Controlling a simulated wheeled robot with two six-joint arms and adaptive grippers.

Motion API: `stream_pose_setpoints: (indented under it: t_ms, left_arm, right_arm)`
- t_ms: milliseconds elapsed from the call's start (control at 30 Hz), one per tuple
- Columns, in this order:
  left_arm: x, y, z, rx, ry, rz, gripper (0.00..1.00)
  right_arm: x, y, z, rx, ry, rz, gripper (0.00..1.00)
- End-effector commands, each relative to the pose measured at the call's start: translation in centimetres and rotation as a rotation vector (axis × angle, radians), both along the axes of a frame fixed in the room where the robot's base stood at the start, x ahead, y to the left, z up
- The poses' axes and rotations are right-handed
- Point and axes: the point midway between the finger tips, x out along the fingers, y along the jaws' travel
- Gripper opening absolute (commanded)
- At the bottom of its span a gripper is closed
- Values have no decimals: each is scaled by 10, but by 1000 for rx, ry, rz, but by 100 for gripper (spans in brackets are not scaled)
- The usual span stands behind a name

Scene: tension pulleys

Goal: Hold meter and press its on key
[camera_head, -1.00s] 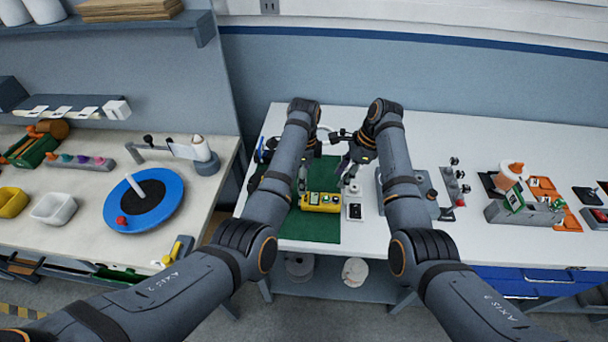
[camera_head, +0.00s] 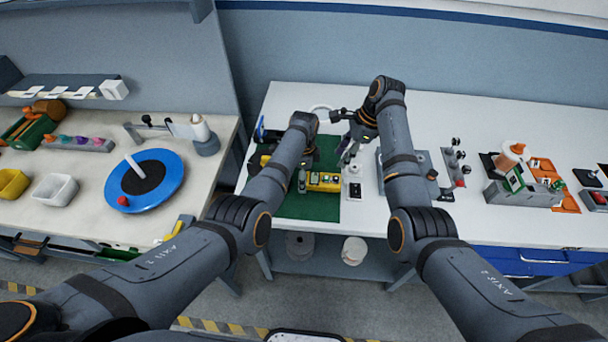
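The yellow meter (camera_head: 324,181), with a small display and keys on its top, lies on the green mat (camera_head: 312,209). My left arm reaches over the mat and covers the meter's left side. My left gripper (camera_head: 303,180) is low at the meter's left end, mostly hidden by its own wrist; I cannot tell whether it touches the meter. My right gripper (camera_head: 345,155) points down above and behind the meter's right end, apart from it. Its fingers are small and dark, so their opening is unclear.
A small white and black block (camera_head: 354,190) stands just right of the meter. A grey fixture (camera_head: 420,165) and a knobbed block (camera_head: 455,167) stand farther right. A blue turntable (camera_head: 145,181) is on the left bench.

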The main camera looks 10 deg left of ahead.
Motion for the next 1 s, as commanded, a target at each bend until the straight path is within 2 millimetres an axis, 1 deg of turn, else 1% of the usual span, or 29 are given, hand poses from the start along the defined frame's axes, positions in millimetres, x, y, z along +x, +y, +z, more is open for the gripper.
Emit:
stream_pose_setpoints:
  t_ms: [33, 67, 400, 467, 733, 1000]
  left_arm:
    - [0, 0, 0, 0, 0, 0, 69]
    - [0, 0, 0, 0, 0, 0, 65]
    - [0, 0, 0, 0, 0, 0, 18]
    - [0, 0, 0, 0, 0, 0, 12]
    - [0, 0, 0, 0, 0, -1, 12]
    - [0, 0, 0, 0, 0, 0, 12]
  right_arm:
    - [0, 0, 0, 0, 0, 0, 38]
    - [0, 0, 0, 0, 0, 0, 38]
    - [0, 0, 0, 0, 0, 0, 38]
    - [0, 0, 0, 0, 0, 0, 36]
    - [0, 0, 0, 0, 0, 0, 0]
    - [0, 0, 0, 0, 0, 0, 0]
